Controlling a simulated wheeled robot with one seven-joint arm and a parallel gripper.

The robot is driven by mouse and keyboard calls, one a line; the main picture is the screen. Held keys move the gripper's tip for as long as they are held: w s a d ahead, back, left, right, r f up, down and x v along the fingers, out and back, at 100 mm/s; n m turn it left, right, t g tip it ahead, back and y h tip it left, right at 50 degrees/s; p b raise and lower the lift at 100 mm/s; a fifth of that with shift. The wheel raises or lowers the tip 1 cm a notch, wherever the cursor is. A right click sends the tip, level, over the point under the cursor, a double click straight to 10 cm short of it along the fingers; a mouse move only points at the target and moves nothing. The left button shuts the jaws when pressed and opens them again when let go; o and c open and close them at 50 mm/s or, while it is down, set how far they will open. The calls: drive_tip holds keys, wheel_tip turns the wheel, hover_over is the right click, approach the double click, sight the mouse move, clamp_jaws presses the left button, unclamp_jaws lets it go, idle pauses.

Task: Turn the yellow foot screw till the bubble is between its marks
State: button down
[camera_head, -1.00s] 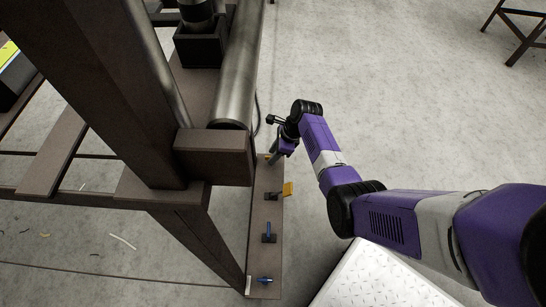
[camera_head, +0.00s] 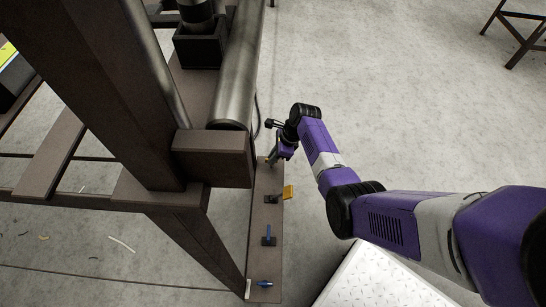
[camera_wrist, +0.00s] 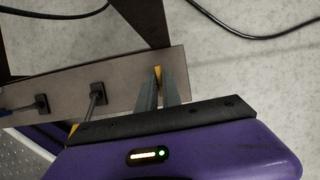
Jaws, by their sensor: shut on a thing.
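My gripper (camera_head: 272,161) is at the far end of a narrow brown plate (camera_head: 258,215) beside the steel frame. In the wrist view its two grey fingers (camera_wrist: 159,84) are closed around a narrow yellow piece (camera_wrist: 158,72), which looks like the yellow foot screw. The fingers hide most of it. A second yellow piece (camera_head: 288,191), a flat upright tab, stands by a dark mount nearer on the plate. I cannot make out the bubble or its marks in either view.
Dark mounts with blue levers (camera_head: 269,235) sit along the plate, one blue part (camera_head: 264,284) at its near end. A thick metal tube (camera_head: 238,75) and brown beams (camera_head: 212,158) stand close on the left.

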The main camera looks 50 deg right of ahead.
drive_tip(key=n+g+y+b, duration=0.1)
drive_tip(key=n, duration=0.3)
drive_tip(key=shift+w+d, duration=0.1)
drive_tip(key=n+g+b, duration=0.1)
drive_tip(key=n, duration=0.1)
drive_tip(key=n+g+b, duration=0.1)
drive_tip(key=n, duration=0.1)
drive_tip(key=shift+w+f+n+y, duration=0.1)
drive_tip(key=shift+f+n+y, duration=0.05)
drive_tip(key=shift+n+y, duration=0.2)
drive_tip(key=n+g+b, duration=0.1)
drive_tip(key=n, duration=0.1)
drive_tip(key=n+b, duration=0.2)
drive_tip(key=shift+w+n+g, duration=0.15)
drive_tip(key=shift+n+g, duration=0.2)
drive_tip(key=shift+g, duration=0.05)
drive_tip(key=n+g+h+b, duration=0.1)
drive_tip(key=n+b, duration=0.1)
drive_tip(key=n, duration=0.2)
drive_tip(key=shift+g, duration=0.3)
drive_tip(key=shift+n+b, duration=0.3)
drive_tip(key=shift+b, duration=0.05)
drive_tip(key=c, duration=1.5)
unclamp_jaws()
drive_tip(key=shift+r, duration=0.2)
